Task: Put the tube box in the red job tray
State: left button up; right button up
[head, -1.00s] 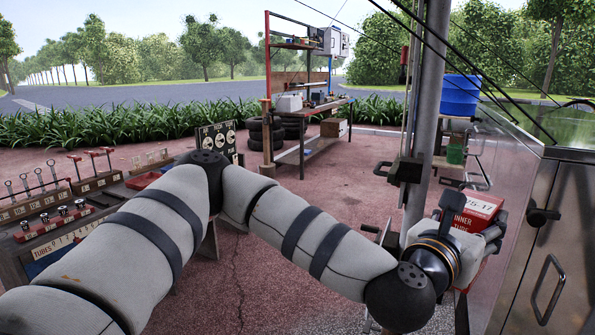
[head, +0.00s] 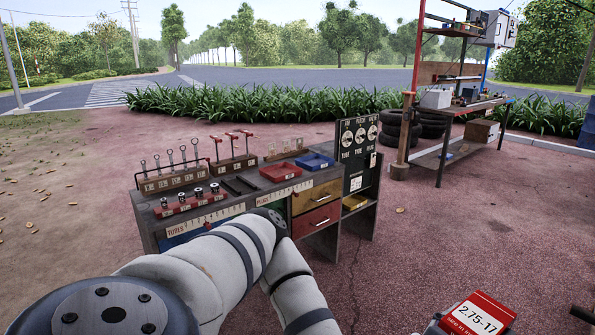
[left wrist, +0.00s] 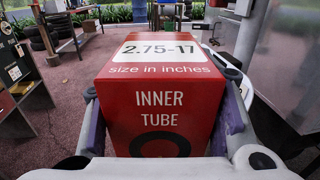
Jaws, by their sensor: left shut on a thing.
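The tube box (head: 478,316) is red with a white label reading 2.75-17. It shows at the bottom right edge of the head view, partly cut off. In the left wrist view the box (left wrist: 163,100) fills the middle. My left gripper (left wrist: 163,118) is shut on it, with one finger against each side. The red job tray (head: 283,172) lies on top of the grey work bench, beside a blue tray (head: 314,161). It looks empty. The box is apart from the bench, to its right and nearer to me. My right gripper is not in view.
The bench (head: 240,203) carries wrench racks (head: 172,178) and a red socket holder (head: 191,203) left of the red tray. A dark gauge board (head: 359,150) stands at its right end. Open paving lies right of the bench. A shelved workbench (head: 455,115) stands farther back.

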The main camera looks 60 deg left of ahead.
aim_at(281, 174)
jog(key=i+j+u, duration=0.35)
jog(key=j, duration=0.6)
jog(key=i+j+u, duration=0.3)
jog(key=i+j, duration=0.4)
jog(key=i+j+u, duration=0.35)
jog(key=i+j, duration=0.3)
jog(key=j, duration=0.15)
